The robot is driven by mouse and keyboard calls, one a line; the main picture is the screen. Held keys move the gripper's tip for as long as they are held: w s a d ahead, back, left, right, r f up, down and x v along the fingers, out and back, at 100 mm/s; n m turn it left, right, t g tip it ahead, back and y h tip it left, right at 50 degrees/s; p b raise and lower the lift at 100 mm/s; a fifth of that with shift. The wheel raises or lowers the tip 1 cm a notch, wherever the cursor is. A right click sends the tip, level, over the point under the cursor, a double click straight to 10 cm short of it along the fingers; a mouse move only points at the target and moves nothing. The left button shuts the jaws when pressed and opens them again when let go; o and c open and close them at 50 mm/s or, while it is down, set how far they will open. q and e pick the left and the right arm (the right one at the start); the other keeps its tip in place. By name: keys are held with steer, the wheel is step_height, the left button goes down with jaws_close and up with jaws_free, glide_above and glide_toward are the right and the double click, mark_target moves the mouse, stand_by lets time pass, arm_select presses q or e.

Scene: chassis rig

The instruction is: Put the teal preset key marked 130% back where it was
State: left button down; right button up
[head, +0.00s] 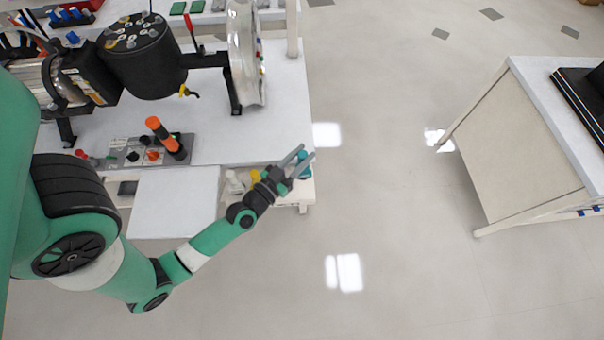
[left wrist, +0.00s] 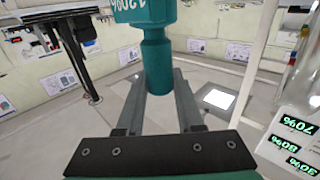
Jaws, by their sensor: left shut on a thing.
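The teal preset key (left wrist: 155,55) is held between the two fingers of my left gripper (left wrist: 160,90). Its marking is upside down at the top edge of the left wrist view and partly cut off. In the head view my left gripper (head: 303,155) is at the right end of the low shelf (head: 293,195), with part of the teal key (head: 303,168) showing beside the fingers. A yellow key (head: 255,177) and a white key (head: 235,182) stand to its left. I cannot tell whether the teal key touches the shelf. My right gripper is not in view.
Black labels with green percentages (left wrist: 285,145) show at right in the left wrist view. A control panel with an orange handle (head: 165,136) and a machine with a black drum (head: 140,62) stand on the bench. The floor to the right is clear up to another table (head: 545,100).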

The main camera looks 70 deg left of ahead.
arm_select(q)
steer(key=shift+s+a+f, duration=0.1)
steer(key=shift+f, duration=0.2)
step_height(320, 180, down, 10)
steer(key=b, duration=1)
steer(key=shift+f, duration=0.15)
steer(key=shift+r, duration=0.2)
steer(key=shift+f, duration=0.1)
steer(key=c, duration=0.8)
jaws_free()
steer(key=shift+f, duration=0.1)
steer(key=shift+c, duration=0.2)
